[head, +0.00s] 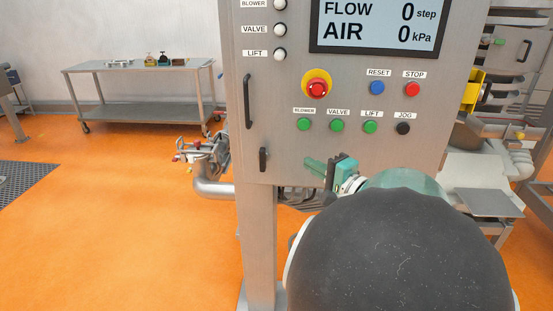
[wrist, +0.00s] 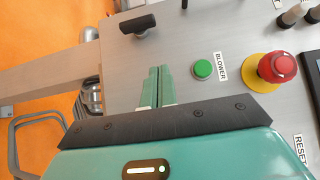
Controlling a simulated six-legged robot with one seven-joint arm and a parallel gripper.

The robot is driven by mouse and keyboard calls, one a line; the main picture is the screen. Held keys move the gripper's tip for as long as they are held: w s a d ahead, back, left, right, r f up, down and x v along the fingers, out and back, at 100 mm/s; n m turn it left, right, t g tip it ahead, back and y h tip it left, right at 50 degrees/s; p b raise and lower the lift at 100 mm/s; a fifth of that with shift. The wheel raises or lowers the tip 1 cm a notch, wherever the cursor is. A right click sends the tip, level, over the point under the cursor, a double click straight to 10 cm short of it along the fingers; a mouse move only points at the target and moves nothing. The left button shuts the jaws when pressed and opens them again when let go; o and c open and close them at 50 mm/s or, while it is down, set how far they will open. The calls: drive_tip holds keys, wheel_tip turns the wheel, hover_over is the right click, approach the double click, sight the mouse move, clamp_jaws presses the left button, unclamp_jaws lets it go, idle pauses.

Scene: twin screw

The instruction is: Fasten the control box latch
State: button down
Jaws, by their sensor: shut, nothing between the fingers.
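The control box (head: 290,120) is a grey steel cabinet on a post, filling the upper middle of the head view. Its small black latch (head: 263,159) sits at the lower left corner of the front, its lever standing upright. In the wrist view, which is turned sideways, the latch (wrist: 138,24) lies near the top. My gripper (head: 313,166) has green fingers and is right of the latch, below the green buttons. In the wrist view the fingers (wrist: 158,72) are together, empty, pointing toward the panel's latch side, with a gap to the latch.
A long black door handle (head: 248,101) is above the latch. A green BLOWER button (wrist: 202,69) and a red emergency stop (wrist: 277,67) are right of the fingers in the wrist view. A steel pipe (head: 212,188) runs behind the post. Orange floor (head: 120,220) is open at left.

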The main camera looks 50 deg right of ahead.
sight(264, 151)
drive_tip(key=w, duration=0.7)
drive_tip(key=shift+d, duration=0.4)
drive_tip(key=shift+w+a, duration=0.6)
drive_tip(key=shift+w, duration=0.3)
drive_tip(key=shift+w+a, duration=0.55)
drive_tip(key=shift+w, duration=0.35)
